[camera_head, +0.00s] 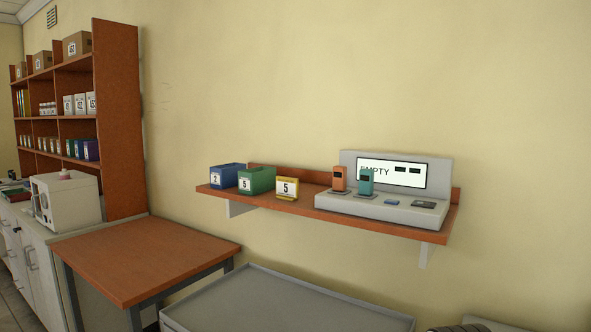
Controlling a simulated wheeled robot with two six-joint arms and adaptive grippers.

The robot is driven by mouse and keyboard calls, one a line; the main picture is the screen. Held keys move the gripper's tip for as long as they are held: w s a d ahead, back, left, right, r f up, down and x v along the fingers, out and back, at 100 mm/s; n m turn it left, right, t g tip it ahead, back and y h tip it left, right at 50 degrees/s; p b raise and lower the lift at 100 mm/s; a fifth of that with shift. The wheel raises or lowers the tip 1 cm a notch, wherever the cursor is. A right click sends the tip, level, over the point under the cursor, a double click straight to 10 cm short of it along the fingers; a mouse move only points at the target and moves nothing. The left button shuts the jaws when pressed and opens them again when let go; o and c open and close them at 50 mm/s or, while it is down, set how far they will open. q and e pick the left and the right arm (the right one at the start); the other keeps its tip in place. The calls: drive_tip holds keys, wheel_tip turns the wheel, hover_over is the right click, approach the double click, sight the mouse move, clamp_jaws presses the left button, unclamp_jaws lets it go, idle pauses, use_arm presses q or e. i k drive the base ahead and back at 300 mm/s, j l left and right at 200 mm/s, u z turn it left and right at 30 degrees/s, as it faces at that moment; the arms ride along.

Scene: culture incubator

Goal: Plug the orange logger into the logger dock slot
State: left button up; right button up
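The orange logger (339,178) stands upright at the left end of the grey logger dock (340,206) on the wall shelf. A teal logger (365,181) stands upright just to its right. The dock has a raised back with a white display (405,173) that reads "EMPTY" beside two dark blocks. I cannot tell which of these is an open slot. Neither of my grippers is in view.
The wooden shelf (270,205) also holds a blue bin (227,177), a green bin (257,181) and a yellow box (287,189). Below are a bare brown table (145,255) and an empty grey rimmed surface (280,305). A tall shelving unit (120,120) stands left.

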sight(339, 182)
drive_tip(key=i+j, duration=0.85)
drive_tip(key=i+l+z, duration=0.05)
drive_tip(key=i, duration=0.05)
